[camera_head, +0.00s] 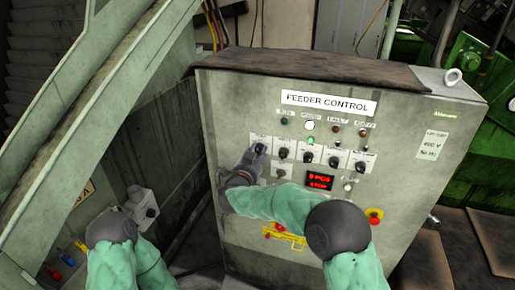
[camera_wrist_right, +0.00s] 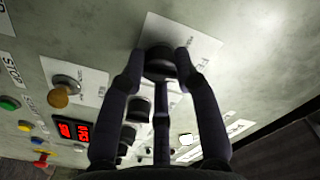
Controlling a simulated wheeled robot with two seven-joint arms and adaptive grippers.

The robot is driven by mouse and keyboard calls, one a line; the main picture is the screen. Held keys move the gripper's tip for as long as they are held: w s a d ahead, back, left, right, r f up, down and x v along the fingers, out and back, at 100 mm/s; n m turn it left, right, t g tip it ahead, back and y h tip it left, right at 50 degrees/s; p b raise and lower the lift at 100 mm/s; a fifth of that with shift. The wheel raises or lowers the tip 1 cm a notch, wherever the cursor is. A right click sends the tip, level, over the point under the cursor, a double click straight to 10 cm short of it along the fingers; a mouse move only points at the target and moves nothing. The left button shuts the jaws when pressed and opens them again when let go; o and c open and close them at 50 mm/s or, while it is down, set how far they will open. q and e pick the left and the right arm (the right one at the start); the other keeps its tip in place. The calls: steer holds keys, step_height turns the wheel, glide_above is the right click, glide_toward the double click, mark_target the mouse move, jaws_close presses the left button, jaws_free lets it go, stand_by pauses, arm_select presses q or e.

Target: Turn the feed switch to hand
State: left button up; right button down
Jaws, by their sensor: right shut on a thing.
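The feed switch is a black rotary knob (camera_wrist_right: 160,62) on a white plate lettered "FE…" in the right wrist view. In the head view the leftmost knob (camera_head: 261,148) of the row on the feeder control cabinet (camera_head: 228,118) is at my fingers. My right gripper (camera_head: 253,155) is shut on this knob; in the right wrist view its fingertips (camera_wrist_right: 160,58) press from both sides. The knob's pointer and most position lettering are hidden or too small to read. My left arm shows at the lower left, but its gripper does not.
Several similar black knobs (camera_head: 308,156) sit close to the right. Below them are a red display (camera_head: 320,182) and a red emergency button on yellow (camera_head: 374,215). A sloping beam (camera_head: 95,100) and a small grey box (camera_head: 142,206) stand to the left.

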steer(key=n+p, duration=0.5)
steer(key=p, duration=0.1)
steer(key=shift+p, duration=0.3)
steer(key=shift+f+n+p, duration=0.1)
steer(key=shift+n+p, duration=0.7)
steer(key=shift+p, duration=0.05)
steer(key=shift+f+n+p, duration=0.1)
steer(key=shift+n+p, duration=0.25)
steer(key=shift+n, duration=0.05)
steer(key=shift+s+f, duration=0.1)
steer(key=c, duration=0.9)
jaws_free()
